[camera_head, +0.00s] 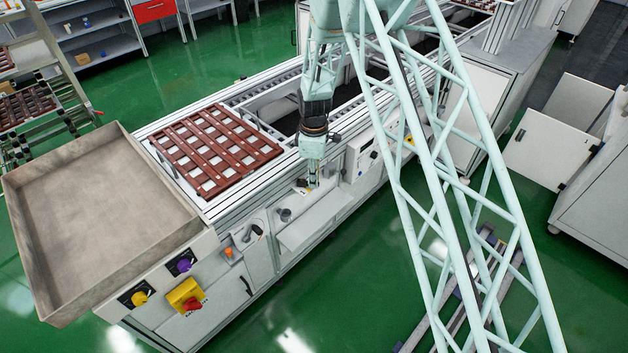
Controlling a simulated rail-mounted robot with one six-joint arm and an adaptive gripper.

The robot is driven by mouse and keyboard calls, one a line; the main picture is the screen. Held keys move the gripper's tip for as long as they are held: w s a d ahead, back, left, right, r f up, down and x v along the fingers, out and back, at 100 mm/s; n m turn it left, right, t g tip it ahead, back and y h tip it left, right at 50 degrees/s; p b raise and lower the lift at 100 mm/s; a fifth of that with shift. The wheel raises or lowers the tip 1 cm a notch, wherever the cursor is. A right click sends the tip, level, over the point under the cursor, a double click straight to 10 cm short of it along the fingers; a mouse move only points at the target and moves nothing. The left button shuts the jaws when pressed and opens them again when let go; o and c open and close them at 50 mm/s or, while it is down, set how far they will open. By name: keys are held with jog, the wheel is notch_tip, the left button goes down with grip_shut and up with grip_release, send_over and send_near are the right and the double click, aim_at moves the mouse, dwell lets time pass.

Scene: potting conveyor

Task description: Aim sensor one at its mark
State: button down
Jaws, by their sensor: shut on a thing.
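My gripper (313,180) points down over the white ledge on the near side of the conveyor. Its fingers are shut on a small part low at the ledge, which seems to be sensor one; the fingers mostly hide it. A small dark piece (302,184) lies just left of the fingertips. A dark round fitting (285,214) sits on the ledge further left. I cannot make out a mark or where the sensor points.
A brown slatted tray (213,150) lies on the conveyor (165,128). A large grey bin (20,195) stands at its left end. A panel with yellow (140,298) and purple (184,265) knobs is below. A white control box (361,157) is close right of my gripper.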

jog(key=shift+s+m, duration=0.15)
jog(key=shift+m, duration=0.25)
jog(key=shift+s+a+m, duration=0.1)
jog(key=shift+s+m, duration=0.15)
jog(key=shift+m, duration=0.4)
jog(key=shift+s+a+m, duration=0.1)
jog(key=shift+s+m, duration=0.1)
jog(key=shift+m, duration=0.45)
jog(key=shift+s+a+m+b, duration=0.2)
jog(key=shift+s+m, duration=0.1)
jog(key=shift+m, duration=0.6)
jog(key=shift+s+a+m+b, duration=0.15)
jog(key=shift+s+m, duration=0.15)
jog(key=shift+m, duration=0.6)
jog(key=c, duration=2.7)
grip_release()
jog(key=shift+r, duration=0.2)
